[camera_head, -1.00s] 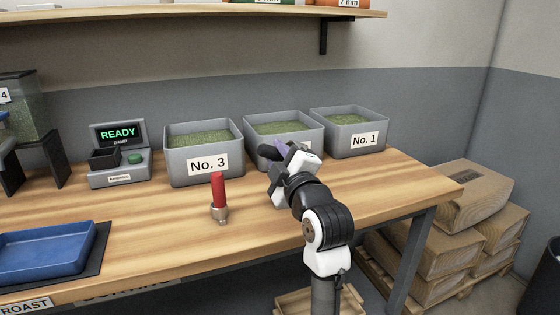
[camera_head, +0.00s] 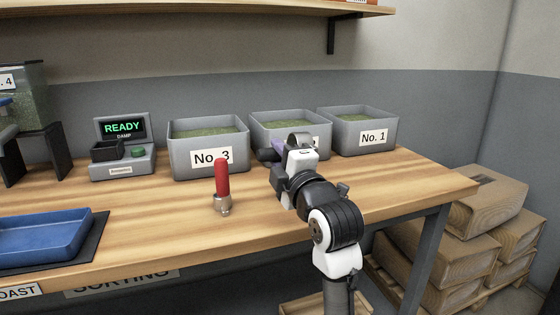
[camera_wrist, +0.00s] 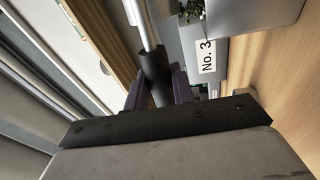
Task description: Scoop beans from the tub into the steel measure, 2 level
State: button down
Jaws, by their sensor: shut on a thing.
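My gripper (camera_head: 275,150) is in front of the middle tub (camera_head: 262,122), over the bench. In the wrist view its purple-grey fingers (camera_wrist: 160,92) are shut on a dark handle with a steel shaft (camera_wrist: 141,22), which looks like a scoop. The scoop's bowl is out of sight, so I cannot tell whether it holds beans. Three grey tubs hold green beans: No. 3 (camera_head: 176,155), the middle one with its label mostly hidden by my gripper, and No. 1 (camera_head: 345,137). Tub No. 3 also shows in the wrist view (camera_wrist: 240,20). I cannot make out a steel measure.
A red-handled tool with a metal base (camera_head: 222,185) stands upright in front of tub No. 3. A grey device reading READY (camera_head: 140,160) and a blue tray (camera_head: 40,240) are to the left. The bench's right front is clear. A shelf (camera_head: 200,10) hangs above.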

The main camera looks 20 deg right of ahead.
jog(key=shift+a+f+n+b, duration=0.25)
jog(key=shift+f+n+b, duration=0.75)
jog(key=shift+b, duration=0.45)
jog(key=n+b, duration=0.1)
jog(key=f+n+y+b, duration=0.1)
jog(key=b, duration=0.1)
jog(key=n+b, duration=0.1)
jog(key=n, duration=0.1)
jog(key=shift+f+b, duration=0.25)
jog(key=shift+b, duration=0.05)
jog(key=shift+a+f+n+y+b, duration=0.15)
jog(key=shift+n+y+b, duration=0.15)
jog(key=shift+n+b, duration=0.25)
jog(key=shift+r+p, duration=0.95)
jog(key=shift+r, duration=0.6)
jog(key=shift+s, duration=0.1)
